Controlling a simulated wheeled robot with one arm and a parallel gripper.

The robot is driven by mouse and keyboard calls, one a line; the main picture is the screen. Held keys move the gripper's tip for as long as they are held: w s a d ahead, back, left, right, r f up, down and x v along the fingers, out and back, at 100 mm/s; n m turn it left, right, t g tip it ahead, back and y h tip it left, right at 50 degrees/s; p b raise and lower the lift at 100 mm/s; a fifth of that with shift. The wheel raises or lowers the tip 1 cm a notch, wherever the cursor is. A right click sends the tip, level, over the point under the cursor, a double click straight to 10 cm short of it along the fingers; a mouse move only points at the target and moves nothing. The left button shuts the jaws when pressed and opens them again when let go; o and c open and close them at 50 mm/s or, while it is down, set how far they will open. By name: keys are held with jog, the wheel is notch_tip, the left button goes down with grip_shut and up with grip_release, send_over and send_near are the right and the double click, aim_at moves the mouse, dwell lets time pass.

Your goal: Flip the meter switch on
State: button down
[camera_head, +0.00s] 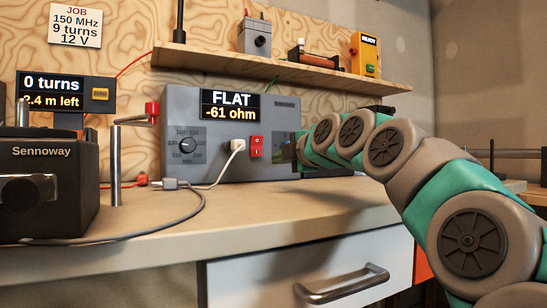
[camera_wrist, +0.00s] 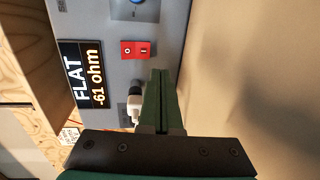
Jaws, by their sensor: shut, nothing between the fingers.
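The meter (camera_head: 215,165) is a grey box with a display reading "FLAT" and "-61 ohm". Its red rocker switch (camera_head: 257,146) is on the front panel, right of a white plug. In the wrist view the switch (camera_wrist: 135,49) shows a round mark on the left and a bar mark on the right; I cannot tell which side is pressed in. My gripper (camera_head: 286,150) is in front of the panel, right of the switch. In the wrist view its green fingers (camera_wrist: 161,74) are closed together and empty, just below and right of the switch. I see no contact.
The white plug (camera_head: 237,145) and its cable sit beside the switch. A metal post (camera_head: 116,165) with a red-handled crank stands left of the meter. A black Sennoway box (camera_head: 45,185) is at left. A wooden shelf (camera_head: 300,72) overhangs the meter. The bench front is clear.

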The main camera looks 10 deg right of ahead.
jog(key=shift+s+d+f, duration=0.1)
jog(key=shift+s+d, duration=0.1)
jog(key=shift+s, duration=0.45)
jog(key=shift+s+d+f, duration=0.1)
jog(key=shift+s+d, duration=0.05)
jog(key=shift+s, duration=0.55)
jog(key=shift+s+d+f, duration=0.1)
jog(key=shift+s+d, duration=0.1)
jog(key=shift+s, duration=0.45)
